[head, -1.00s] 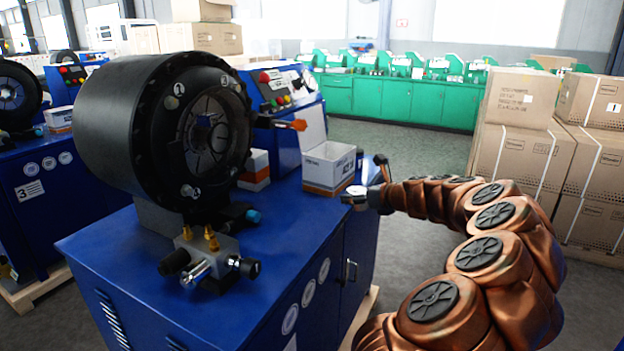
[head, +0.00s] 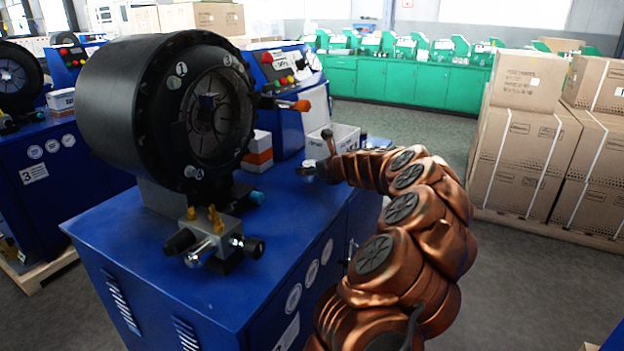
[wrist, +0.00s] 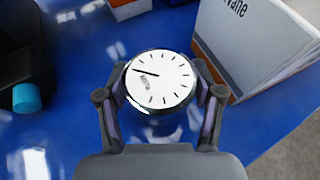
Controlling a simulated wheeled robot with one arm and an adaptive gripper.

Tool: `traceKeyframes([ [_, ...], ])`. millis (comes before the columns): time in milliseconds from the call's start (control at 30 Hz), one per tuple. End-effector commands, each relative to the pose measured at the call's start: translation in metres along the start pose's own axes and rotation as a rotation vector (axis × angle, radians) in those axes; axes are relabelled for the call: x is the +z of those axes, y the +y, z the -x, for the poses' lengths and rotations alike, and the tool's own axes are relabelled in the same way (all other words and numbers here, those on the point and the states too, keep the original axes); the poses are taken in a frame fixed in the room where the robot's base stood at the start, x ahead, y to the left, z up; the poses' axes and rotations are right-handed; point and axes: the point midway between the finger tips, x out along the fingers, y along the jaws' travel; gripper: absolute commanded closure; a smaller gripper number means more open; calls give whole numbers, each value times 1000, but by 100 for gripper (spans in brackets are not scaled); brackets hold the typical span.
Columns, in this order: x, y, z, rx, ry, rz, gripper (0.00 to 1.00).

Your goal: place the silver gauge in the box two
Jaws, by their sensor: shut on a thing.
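The silver gauge (wrist: 158,78), with a round white dial and a black needle, is held between both fingers of my gripper (wrist: 160,95) in the wrist view. In the head view, my gripper (head: 311,173) is above the blue machine's top, and the gauge shows only as a small pale shape there. A white box (head: 345,138) stands just behind my arm, which partly hides it. A white and orange box (head: 258,152) stands further left, beside the crimper head. I cannot read which is box two. A printed box side (wrist: 245,45) is right of the gauge in the wrist view.
The black crimper head (head: 150,110) and its valve block (head: 215,243) stand left of my gripper. An orange-tipped lever (head: 300,105) sticks out above. The blue top (head: 275,215) in front is clear. Cartons (head: 525,150) stand at the right.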

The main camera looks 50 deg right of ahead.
Motion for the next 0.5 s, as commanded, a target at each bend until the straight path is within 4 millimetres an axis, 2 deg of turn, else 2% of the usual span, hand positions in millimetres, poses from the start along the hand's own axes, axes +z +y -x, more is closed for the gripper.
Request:
traceKeyframes([
  [133,-7,0,-3,0,-1,-2,76],
  [333,-28,0,-12,0,-2,-3,76],
  [500,-32,-1,-13,-1,-1,-1,76],
])
